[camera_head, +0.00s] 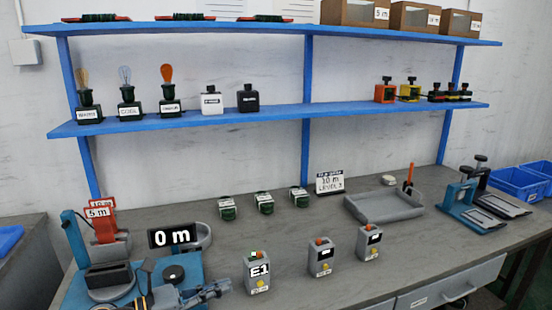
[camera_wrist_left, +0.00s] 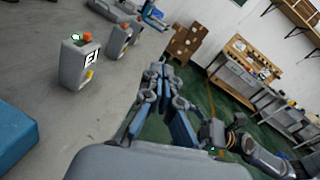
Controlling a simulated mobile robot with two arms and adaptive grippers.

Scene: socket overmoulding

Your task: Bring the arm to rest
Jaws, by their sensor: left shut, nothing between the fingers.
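My left gripper (camera_head: 212,289) is at the bottom of the head view, low over the front of the bench, right of the blue machine (camera_head: 110,278). In the left wrist view its blue fingers (camera_wrist_left: 160,72) are closed together with nothing between them. It is apart from the grey E1 box (camera_head: 258,271), which stands upright to its right; that box also shows in the left wrist view (camera_wrist_left: 76,85). My right gripper cannot be made out.
Two more grey boxes (camera_head: 320,256) (camera_head: 368,242) stand along the bench. A 0 m sign (camera_head: 172,236) is behind the gripper. A grey tray (camera_head: 385,207) and blue-and-black presses (camera_head: 470,207) are at right. Blue shelves (camera_head: 270,118) run above. Bare bench lies between the boxes.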

